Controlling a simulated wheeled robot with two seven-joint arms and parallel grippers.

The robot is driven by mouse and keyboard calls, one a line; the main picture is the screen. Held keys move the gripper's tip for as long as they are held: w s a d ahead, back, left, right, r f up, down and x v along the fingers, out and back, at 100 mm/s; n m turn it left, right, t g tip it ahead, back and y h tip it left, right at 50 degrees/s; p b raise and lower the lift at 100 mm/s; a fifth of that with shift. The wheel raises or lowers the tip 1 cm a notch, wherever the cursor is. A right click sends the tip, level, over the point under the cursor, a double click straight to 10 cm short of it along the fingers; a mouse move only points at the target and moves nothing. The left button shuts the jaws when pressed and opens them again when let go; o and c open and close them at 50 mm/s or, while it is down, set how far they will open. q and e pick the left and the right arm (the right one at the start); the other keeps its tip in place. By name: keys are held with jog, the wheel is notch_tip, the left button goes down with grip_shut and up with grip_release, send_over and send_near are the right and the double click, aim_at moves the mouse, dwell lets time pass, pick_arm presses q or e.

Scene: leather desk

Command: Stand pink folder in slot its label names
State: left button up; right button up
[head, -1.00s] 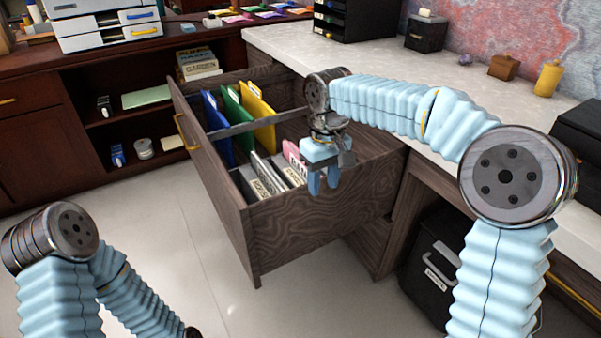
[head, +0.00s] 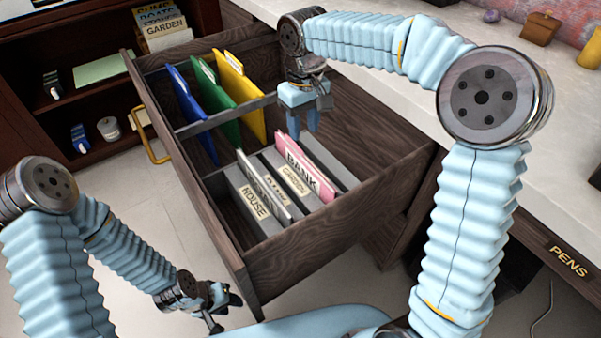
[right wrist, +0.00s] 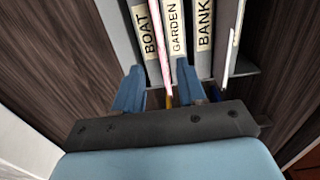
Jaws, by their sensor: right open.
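The pink folder (head: 312,178), with a BANK tab, stands in the front section of the open drawer (head: 300,240), right of the GARDEN label (head: 294,181). In the right wrist view its thin edge (right wrist: 158,52) rises between the BOAT label (right wrist: 150,32) and the GARDEN label (right wrist: 175,30); the BANK slot label (right wrist: 204,25) is further right. The HOUSE label (head: 255,203) is leftmost in the head view. My right gripper (head: 305,123) is open and empty, pointing down just behind the pink folder. My left gripper (head: 222,308) hangs low, left of the drawer; its opening is unclear.
Blue (head: 190,108), green (head: 217,100) and yellow (head: 241,92) folders stand in the rear section, behind a grey crossbar (head: 225,116). A white folder (head: 262,183) stands near the HOUSE label. The pale countertop (head: 380,95) borders the drawer on the right.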

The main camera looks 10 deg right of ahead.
aim_at(303, 158)
notch_tip(303, 158, down, 11)
jog(key=shift+s+f, duration=0.1)
jog(key=shift+f, duration=0.05)
dwell(0.4)
grip_shut()
dwell(1.2)
